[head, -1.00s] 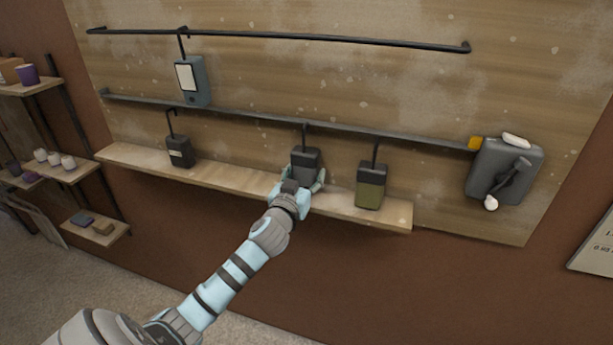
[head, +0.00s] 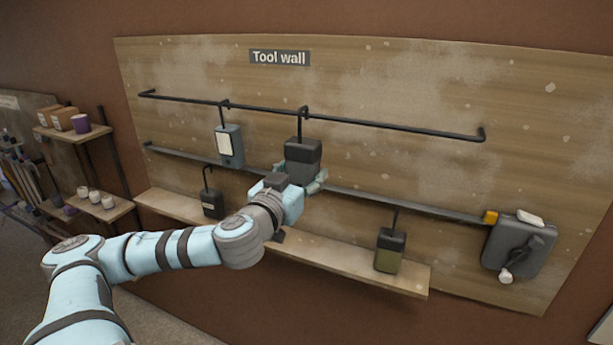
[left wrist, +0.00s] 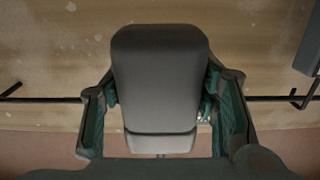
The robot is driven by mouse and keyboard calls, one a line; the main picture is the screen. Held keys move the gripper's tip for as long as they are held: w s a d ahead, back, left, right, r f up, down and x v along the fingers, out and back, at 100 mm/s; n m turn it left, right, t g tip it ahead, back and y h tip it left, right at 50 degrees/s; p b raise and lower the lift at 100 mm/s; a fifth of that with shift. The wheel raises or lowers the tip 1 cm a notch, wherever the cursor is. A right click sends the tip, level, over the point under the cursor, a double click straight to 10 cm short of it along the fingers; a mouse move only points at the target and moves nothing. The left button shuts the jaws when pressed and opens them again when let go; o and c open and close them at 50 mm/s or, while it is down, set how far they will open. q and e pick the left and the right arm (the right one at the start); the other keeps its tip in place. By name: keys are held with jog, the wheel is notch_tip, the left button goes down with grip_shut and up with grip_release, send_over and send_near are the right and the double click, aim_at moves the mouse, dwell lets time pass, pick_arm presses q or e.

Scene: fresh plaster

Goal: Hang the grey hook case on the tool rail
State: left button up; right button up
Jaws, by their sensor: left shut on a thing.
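The grey hook case (head: 303,160) has a dark top and a thin black hook. My left gripper (head: 303,181) is shut on its body from below and holds it upright, clear of the shelf. The case's hook meets the upper rail (head: 390,126) in the head view; I cannot tell whether it bears on the rail. In the left wrist view the case (left wrist: 160,75) fills the middle, between the two green-lined fingers, and its hook is hidden. My right gripper is not in view.
A blue-grey case (head: 230,146) hangs on the upper rail to the left. Below are a lower rail (head: 380,196), a wooden shelf (head: 340,262), a small dark case (head: 212,204), and a green-bottomed case (head: 390,250). A large grey case (head: 518,245) is at right. The upper rail's right half is free.

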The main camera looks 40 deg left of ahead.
pick_arm(q)
jog(key=shift+w+a, duration=0.2)
jog(key=shift+w, duration=0.15)
jog(key=w+a+f, duration=0.2)
jog(key=w+a, duration=0.1)
jog(key=w, duration=0.5)
jog(key=shift+f, duration=0.35)
jog(key=shift+d, duration=0.1)
jog(key=o, duration=1.4)
